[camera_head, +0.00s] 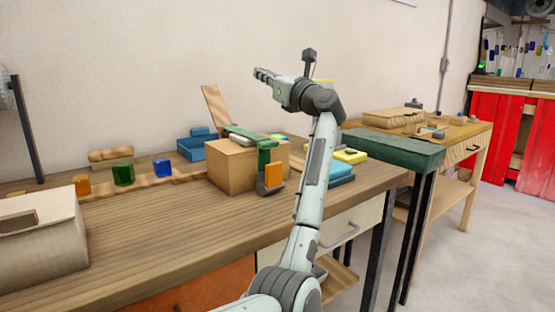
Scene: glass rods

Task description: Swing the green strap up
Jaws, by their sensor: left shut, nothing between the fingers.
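The green strap (264,157) lies across the top of a wooden box (232,168) on the workbench and hangs down over the box's front right side. Its lower end is by a dark grey piece and an orange block (274,175); I cannot tell how they are joined. My left gripper (258,73) is shut and empty. It is raised well above the box, pointing left against the wall, apart from the strap. My right gripper is not in view.
Green and blue blocks (162,168) stand on a wooden strip left of the box. A blue bin (192,149) and a leaning board (214,107) are behind it. Blue and yellow items lie to its right. A pale box (65,255) stands front left. The bench front is clear.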

